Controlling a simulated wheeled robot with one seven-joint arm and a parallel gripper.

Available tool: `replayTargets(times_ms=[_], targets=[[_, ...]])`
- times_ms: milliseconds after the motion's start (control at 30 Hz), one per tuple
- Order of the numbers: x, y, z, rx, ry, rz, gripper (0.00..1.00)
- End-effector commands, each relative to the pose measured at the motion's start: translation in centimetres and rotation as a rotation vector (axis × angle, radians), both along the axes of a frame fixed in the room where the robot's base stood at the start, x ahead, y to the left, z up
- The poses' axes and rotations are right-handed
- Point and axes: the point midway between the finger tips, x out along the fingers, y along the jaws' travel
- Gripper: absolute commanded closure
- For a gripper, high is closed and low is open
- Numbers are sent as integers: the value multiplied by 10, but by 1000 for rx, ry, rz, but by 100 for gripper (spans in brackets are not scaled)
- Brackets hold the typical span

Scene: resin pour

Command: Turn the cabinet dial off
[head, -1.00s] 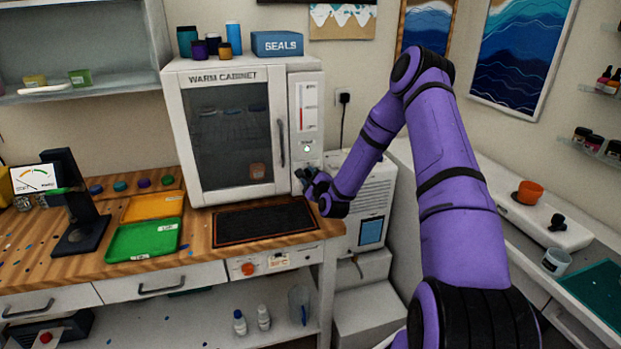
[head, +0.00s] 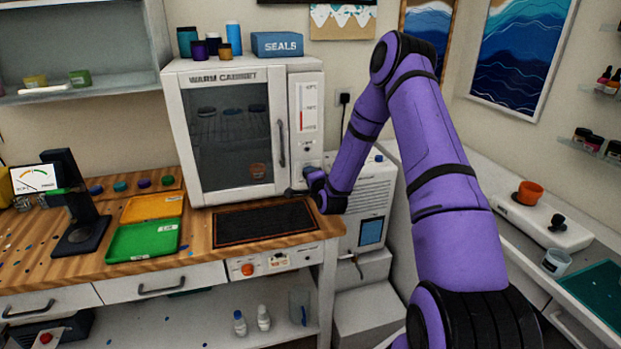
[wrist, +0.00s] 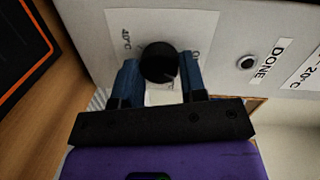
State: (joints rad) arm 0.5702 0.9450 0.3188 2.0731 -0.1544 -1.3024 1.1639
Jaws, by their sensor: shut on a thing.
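The warm cabinet (head: 225,72) stands at the back of the bench with its glass door closed. Its black dial (wrist: 158,62) shows in the wrist view on a white label plate, with "40°C" on the left and a partly hidden label on the right. My gripper (wrist: 160,80) has one blue finger on each side of the dial and is shut on it. I cannot clearly read where the dial points. In the head view my gripper (head: 308,180) is at the lower right of the cabinet front and hides the dial.
A round lamp (wrist: 246,62) marked "DONE" sits beside the dial plate and looks unlit. A dark mat (head: 265,222) lies on the bench before the cabinet. Green (head: 143,241) and orange (head: 152,207) trays lie to its left. A white machine (head: 372,200) stands right of the bench.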

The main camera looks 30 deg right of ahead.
Motion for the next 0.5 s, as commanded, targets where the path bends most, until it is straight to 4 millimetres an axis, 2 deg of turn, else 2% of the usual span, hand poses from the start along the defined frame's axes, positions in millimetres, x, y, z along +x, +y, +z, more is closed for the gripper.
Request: replayTargets(times_ms=[200, 500], targets=[[0, 2, 0, -175, 51, 3, 85], [0, 2, 0, -338, 100, 1, 85]])
